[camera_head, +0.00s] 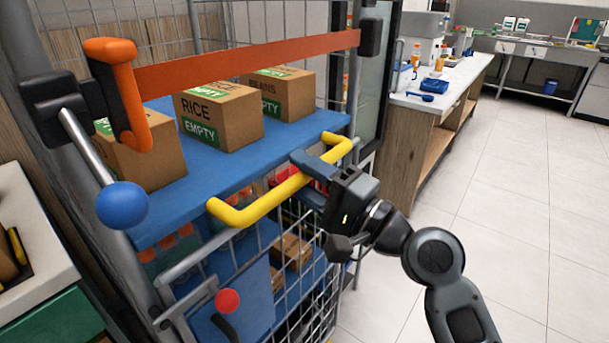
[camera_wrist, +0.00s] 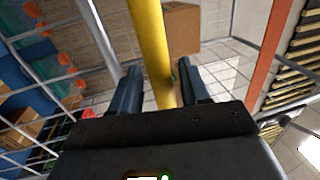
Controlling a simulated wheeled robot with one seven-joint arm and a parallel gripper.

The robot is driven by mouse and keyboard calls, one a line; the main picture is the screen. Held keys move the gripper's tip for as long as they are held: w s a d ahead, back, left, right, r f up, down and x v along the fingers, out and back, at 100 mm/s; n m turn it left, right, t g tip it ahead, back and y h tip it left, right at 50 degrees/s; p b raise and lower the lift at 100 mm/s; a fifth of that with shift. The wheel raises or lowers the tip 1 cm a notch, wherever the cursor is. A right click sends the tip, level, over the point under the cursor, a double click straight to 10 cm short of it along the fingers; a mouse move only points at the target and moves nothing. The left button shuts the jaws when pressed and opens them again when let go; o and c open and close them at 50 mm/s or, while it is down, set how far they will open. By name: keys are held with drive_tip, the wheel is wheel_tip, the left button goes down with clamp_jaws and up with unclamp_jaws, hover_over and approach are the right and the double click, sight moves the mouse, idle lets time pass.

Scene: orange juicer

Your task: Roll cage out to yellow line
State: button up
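The cage (camera_head: 352,120) is a tall wire-mesh trolley with blue shelves, filling the left and middle of the head view. A yellow handle bar (camera_head: 247,211) runs across its front. My gripper (camera_head: 302,177) is at the right part of this bar. In the wrist view, the yellow bar (camera_wrist: 148,40) passes between the two dark fingers of my gripper (camera_wrist: 158,80). The fingers are spread, with a narrow gap seen on each side of the bar. No yellow line on the floor shows in either view.
Cardboard boxes (camera_head: 222,115) stand on the cage's upper shelf behind an orange strap (camera_head: 240,62). An orange-handled lever (camera_head: 120,90) with a blue knob (camera_head: 122,205) is at the left. A counter (camera_head: 450,92) stands to the right. The tiled floor (camera_head: 510,200) at the right is clear.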

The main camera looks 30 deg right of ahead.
drive_tip(key=b+v, duration=0.2)
drive_tip(key=v, duration=0.5)
drive_tip(key=shift+s, duration=0.4)
drive_tip(key=shift+d+f, duration=0.1)
drive_tip(key=shift+d, duration=0.05)
drive_tip(key=s+f+n+g+h, duration=0.3)
drive_tip(key=s+f+h, duration=0.3)
drive_tip(key=s+f, duration=0.6)
drive_tip(key=s+a+f+n, duration=0.1)
drive_tip(key=s+a+n, duration=0.1)
drive_tip(key=s+n, duration=0.3)
drive_tip(key=s+a+n+g, duration=0.1)
drive_tip(key=s+a+n, duration=0.2)
drive_tip(key=s, duration=0.9)
drive_tip(key=n, duration=0.3)
drive_tip(key=shift+a+f, duration=0.3)
drive_tip(key=shift+f, duration=0.1)
